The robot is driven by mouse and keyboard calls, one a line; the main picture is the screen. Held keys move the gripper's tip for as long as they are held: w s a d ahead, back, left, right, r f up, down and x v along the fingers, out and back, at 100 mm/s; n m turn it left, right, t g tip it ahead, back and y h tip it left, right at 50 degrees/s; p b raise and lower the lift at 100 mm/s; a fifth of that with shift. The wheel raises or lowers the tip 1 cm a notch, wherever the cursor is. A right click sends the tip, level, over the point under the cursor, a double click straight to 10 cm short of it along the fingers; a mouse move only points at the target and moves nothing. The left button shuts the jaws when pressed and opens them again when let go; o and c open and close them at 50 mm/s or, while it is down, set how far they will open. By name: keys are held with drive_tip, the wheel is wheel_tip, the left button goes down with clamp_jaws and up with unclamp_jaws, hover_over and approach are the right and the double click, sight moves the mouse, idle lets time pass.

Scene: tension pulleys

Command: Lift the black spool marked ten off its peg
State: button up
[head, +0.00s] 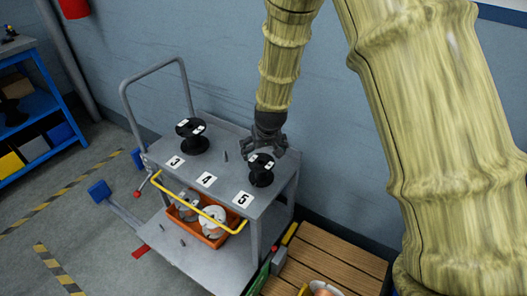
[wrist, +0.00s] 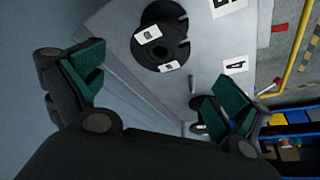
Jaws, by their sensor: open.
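A black spool (head: 261,176) with white labels stands on the grey cart top behind the tile marked 5; it also shows in the wrist view (wrist: 175,15). A second black spool (head: 194,146) stands behind the tile marked 3. The label print on both spools is too small to read, so I cannot tell which is marked ten. My gripper (head: 266,147) is open and empty, pointing down just behind and above the right spool. In the wrist view its fingers (wrist: 155,85) are wide apart, with the spool beyond them, not between them.
A bare peg (head: 225,156) stands between the spools, behind the tile marked 4 (head: 206,179). The grey cart (head: 222,205) has a yellow rail (head: 188,206) in front and an orange bin (head: 173,212) on its lower shelf. The blue wall (head: 345,150) is close behind. A wooden pallet (head: 325,268) lies at right.

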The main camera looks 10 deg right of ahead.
sight(261, 162)
drive_tip(key=shift+x, duration=5.1)
drive_tip(key=shift+s, duration=0.1)
drive_tip(key=c, duration=0.9)
